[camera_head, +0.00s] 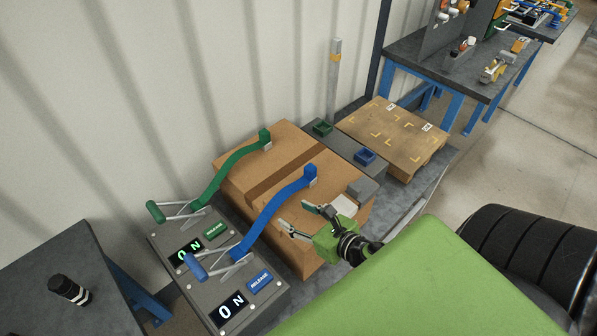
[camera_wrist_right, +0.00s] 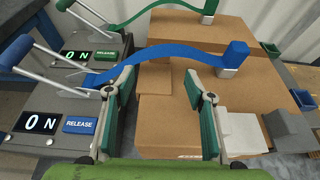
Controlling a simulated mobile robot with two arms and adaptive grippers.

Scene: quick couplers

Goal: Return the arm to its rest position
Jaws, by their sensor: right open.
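My right gripper (camera_head: 295,216) is open and empty, over the front side of the cardboard boxes (camera_head: 285,213). In the right wrist view its two fingers (camera_wrist_right: 159,78) stand apart, with box faces behind and nothing between them. A blue strap (camera_head: 272,204) arcs from the blue-handled unit to a blue end block on the boxes. A green strap (camera_head: 230,167) runs likewise behind it. Both displays read "0 N", beside a green release button (camera_head: 216,231) and a blue release button (camera_wrist_right: 80,125). My left gripper is out of view.
A wooden pallet top (camera_head: 392,135) with yellow corner marks lies right of the boxes, past small green (camera_head: 321,127) and blue (camera_head: 365,156) bins. A dark table (camera_head: 30,275) stands at left, a workbench (camera_head: 430,55) at back right. Open floor lies at right.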

